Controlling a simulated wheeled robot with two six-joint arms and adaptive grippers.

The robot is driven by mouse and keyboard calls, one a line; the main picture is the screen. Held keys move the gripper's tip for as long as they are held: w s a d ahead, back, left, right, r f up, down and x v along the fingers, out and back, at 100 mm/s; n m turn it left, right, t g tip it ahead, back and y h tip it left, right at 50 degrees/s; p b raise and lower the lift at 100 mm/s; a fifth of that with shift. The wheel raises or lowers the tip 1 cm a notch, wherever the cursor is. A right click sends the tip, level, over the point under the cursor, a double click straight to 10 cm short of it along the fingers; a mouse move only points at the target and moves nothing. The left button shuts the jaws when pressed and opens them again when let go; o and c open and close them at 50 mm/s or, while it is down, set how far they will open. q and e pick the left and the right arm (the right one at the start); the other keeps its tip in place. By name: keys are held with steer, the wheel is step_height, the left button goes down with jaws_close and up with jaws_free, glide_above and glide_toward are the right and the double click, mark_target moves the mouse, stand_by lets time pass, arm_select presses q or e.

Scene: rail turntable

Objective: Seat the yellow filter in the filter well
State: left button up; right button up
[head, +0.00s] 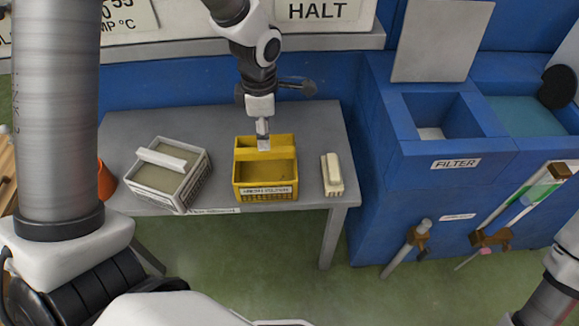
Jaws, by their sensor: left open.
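The yellow filter (265,191) is a box-shaped basket with a labelled front, standing upright on the grey table. My left gripper (263,142) comes down from above at the bar across its top. It is open, and its fingertips overlap the bar in the head view; I cannot tell whether they straddle or touch it. The filter well (458,157) is a square opening in the blue housing at the right, labelled FILTER. A pale patch shows at its bottom. The grey lid (440,45) stands raised behind it. My right gripper is out of view.
A white basket (166,178) with a white bar stands left of the yellow filter on the table (225,118). A small cream block (332,174) stands to its right. Brown-clamped pipes (418,236) project from the housing below the well.

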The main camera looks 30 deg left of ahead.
mark_target(265, 152)
arm_select(q)
steer(key=f+b, duration=0.1)
steer(key=f, duration=0.6)
steer(key=shift+a+f, duration=0.15)
steer(key=shift+a, duration=0.15)
jaws_close()
